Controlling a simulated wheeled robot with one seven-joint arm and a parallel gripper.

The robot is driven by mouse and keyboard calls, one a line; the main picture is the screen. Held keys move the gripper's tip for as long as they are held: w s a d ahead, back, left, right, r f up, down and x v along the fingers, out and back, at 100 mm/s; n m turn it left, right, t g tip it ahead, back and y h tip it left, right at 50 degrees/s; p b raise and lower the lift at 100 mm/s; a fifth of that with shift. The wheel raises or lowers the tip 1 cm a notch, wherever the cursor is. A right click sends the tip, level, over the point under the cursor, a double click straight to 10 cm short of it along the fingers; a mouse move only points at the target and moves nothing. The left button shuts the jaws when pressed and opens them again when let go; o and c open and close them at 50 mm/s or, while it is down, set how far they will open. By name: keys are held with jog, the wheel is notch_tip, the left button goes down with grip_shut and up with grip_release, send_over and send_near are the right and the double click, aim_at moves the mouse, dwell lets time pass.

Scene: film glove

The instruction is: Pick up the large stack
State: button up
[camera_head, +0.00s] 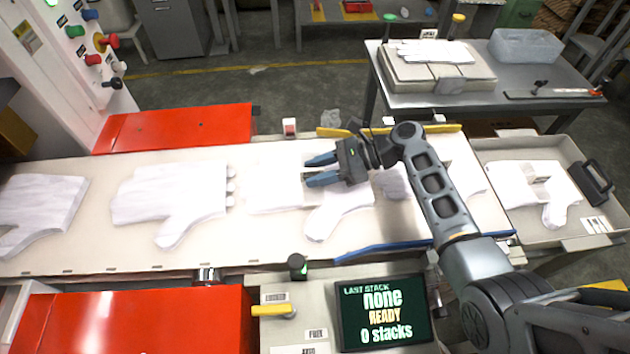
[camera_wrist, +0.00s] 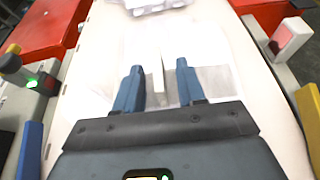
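White glove-shaped stacks lie flat on the pale conveyor belt (camera_head: 110,262): one at the far left (camera_head: 38,208), one left of centre (camera_head: 172,195), and one (camera_head: 335,218) under my gripper (camera_head: 308,170). Another (camera_head: 395,182) lies partly hidden behind my arm. I cannot tell which is the large stack. My gripper is open, its blue fingers apart and pointing left over the near-centre stack. In the wrist view my gripper (camera_wrist: 159,66) has a thin pale upright strip between its fingers. Whether the fingers touch the stack is unclear.
A tray (camera_head: 490,228) at right holds a banded glove stack (camera_head: 525,185). A screen (camera_head: 383,315) reads "none", "READY", "0 stacks". Blue (camera_head: 385,248) and yellow (camera_head: 440,128) rails edge the belt. A grey table (camera_head: 420,100) stands behind.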

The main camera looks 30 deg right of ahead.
jog(key=shift+c, duration=0.3)
grip_shut()
jog(key=shift+r, duration=0.1)
